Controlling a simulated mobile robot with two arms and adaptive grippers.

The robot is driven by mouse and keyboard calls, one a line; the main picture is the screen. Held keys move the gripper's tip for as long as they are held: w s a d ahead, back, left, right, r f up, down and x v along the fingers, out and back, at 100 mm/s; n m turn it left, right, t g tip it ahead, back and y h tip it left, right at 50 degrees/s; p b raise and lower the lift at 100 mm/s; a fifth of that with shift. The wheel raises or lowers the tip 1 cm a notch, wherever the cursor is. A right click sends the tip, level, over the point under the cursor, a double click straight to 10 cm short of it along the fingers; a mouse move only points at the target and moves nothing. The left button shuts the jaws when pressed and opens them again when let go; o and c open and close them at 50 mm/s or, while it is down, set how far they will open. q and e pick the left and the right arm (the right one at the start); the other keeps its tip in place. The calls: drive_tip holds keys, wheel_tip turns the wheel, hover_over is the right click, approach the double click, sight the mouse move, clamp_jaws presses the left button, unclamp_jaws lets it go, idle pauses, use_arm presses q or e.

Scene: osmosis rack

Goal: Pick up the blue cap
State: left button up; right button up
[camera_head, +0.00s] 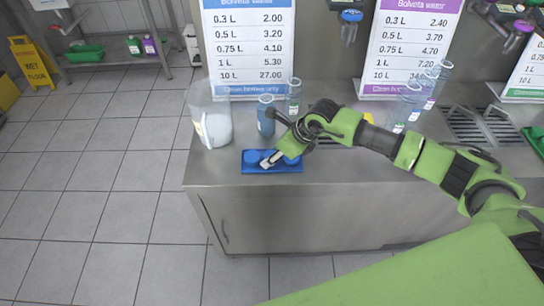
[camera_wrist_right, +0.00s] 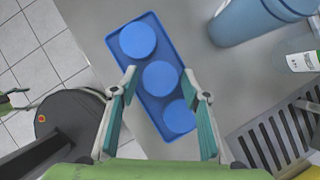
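A blue tray (camera_head: 272,171) lies near the front edge of the metal counter. Three round blue caps sit in a row in it. In the right wrist view the tray (camera_wrist_right: 118,54) holds one far cap (camera_wrist_right: 138,39), a middle cap (camera_wrist_right: 160,78) and a near cap (camera_wrist_right: 180,116). My right gripper (camera_head: 267,162) is over the tray in the head view, partly covering the caps. In the right wrist view its fingers (camera_wrist_right: 160,74) are spread apart, with the middle cap showing between the fingertips. Nothing is held.
A clear jug (camera_head: 212,125) stands left of the tray on the counter (camera_head: 215,168). A blue bottle (camera_head: 265,118) stands behind the tray, with a clear bottle (camera_head: 294,98) beyond it. A drain grate (camera_head: 474,125) lies to the right. Price signs (camera_head: 248,45) stand behind.

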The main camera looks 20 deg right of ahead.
drive_tip(key=shift+c, duration=1.2)
drive_tip(key=shift+r, duration=0.15)
